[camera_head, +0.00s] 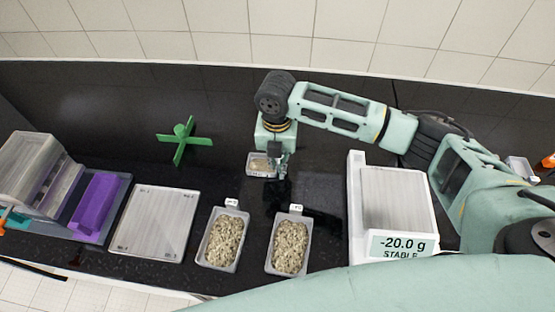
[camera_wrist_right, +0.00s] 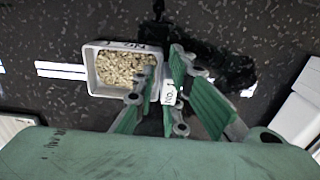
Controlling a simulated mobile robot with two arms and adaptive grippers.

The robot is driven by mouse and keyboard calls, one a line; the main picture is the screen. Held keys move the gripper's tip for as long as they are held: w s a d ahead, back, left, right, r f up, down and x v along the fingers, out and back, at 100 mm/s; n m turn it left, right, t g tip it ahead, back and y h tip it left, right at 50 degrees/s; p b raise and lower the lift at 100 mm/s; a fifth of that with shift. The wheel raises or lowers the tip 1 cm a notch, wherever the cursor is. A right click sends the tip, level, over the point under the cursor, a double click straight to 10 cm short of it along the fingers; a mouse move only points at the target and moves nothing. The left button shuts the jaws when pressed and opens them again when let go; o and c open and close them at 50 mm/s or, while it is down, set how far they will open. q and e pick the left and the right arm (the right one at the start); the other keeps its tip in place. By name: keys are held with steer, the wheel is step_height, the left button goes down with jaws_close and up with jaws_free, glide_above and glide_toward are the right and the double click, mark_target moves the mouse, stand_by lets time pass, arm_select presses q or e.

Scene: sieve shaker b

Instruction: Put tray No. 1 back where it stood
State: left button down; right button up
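My right gripper (camera_head: 283,175) points down over the back of the black bench. In the right wrist view its fingers (camera_wrist_right: 170,75) are close together on both sides of a white tag reading "No. 1". Tray No. 1 (camera_head: 262,158) is a small pale tray of beige granules just left of the fingers; it also shows in the wrist view (camera_wrist_right: 91,72). The fingers hide part of its right side. Whether it touches the bench is hard to tell. My left gripper is not in view.
Two tagged granule trays (camera_head: 203,255) (camera_head: 270,262) stand in front. Left are a flat pale plate (camera_head: 153,222), a purple block (camera_head: 97,205) and a green cross-shaped piece (camera_head: 185,140). Right, a balance (camera_head: 357,235) reads -20.0 g, its pan empty. Dark shadows lie under the gripper.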

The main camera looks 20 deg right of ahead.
steer(key=shift+o, duration=0.7)
steer(key=shift+r, duration=0.1)
step_height(320, 180, up, 12)
steer(key=b, duration=0.2)
steer(key=shift+b, duration=0.4)
steer(key=shift+a+r, duration=0.1)
steer(key=shift+r, duration=0.05)
